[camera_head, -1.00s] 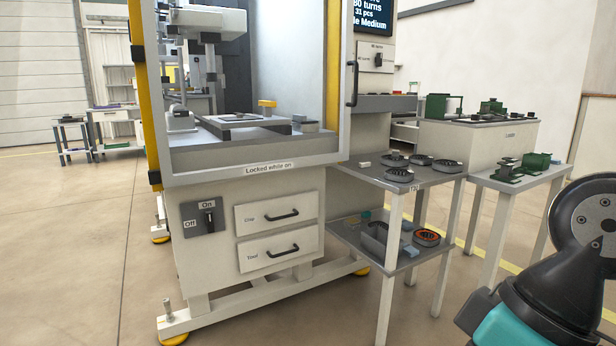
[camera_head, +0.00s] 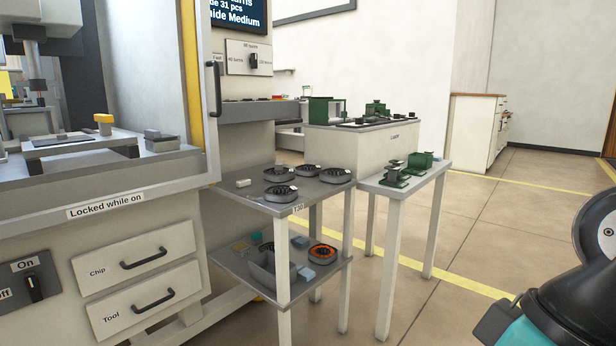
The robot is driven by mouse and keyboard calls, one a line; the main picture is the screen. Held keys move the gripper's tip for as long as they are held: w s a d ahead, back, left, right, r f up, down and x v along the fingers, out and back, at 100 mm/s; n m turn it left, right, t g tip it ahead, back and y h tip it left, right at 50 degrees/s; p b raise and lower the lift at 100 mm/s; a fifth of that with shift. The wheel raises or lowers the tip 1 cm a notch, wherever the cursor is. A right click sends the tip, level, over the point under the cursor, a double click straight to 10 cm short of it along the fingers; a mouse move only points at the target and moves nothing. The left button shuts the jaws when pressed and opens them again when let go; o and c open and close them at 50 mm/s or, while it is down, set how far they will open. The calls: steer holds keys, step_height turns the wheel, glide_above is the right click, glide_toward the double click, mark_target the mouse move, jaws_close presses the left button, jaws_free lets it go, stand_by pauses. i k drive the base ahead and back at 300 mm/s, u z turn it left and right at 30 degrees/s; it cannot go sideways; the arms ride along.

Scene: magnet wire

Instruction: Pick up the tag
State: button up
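I cannot make out for sure which thing is the tag. A small white block (camera_head: 243,183) lies on the top shelf of the two-level grey table (camera_head: 300,203), left of several dark round ring parts (camera_head: 280,193). Small blue pieces (camera_head: 306,273) and a yellowish flat piece (camera_head: 240,246) lie on the lower shelf, too small to identify. My arm shows only as black and teal links at the lower right. My gripper is not visible.
The machine cabinet with drawers (camera_head: 138,262) fills the left side. A lower shelf holds a grey bin (camera_head: 270,272) and an orange-lined ring (camera_head: 322,253). A side table (camera_head: 410,184) carries green devices (camera_head: 420,161). Floor at the right is open.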

mark_target(246, 182)
steer(key=z, duration=0.4)
steer(key=i, duration=1.4)
steer(key=u, duration=1.05)
steer(key=i, duration=0.55)
steer(key=u, duration=0.65)
steer(key=i, duration=0.55)
steer(key=u, duration=0.05)
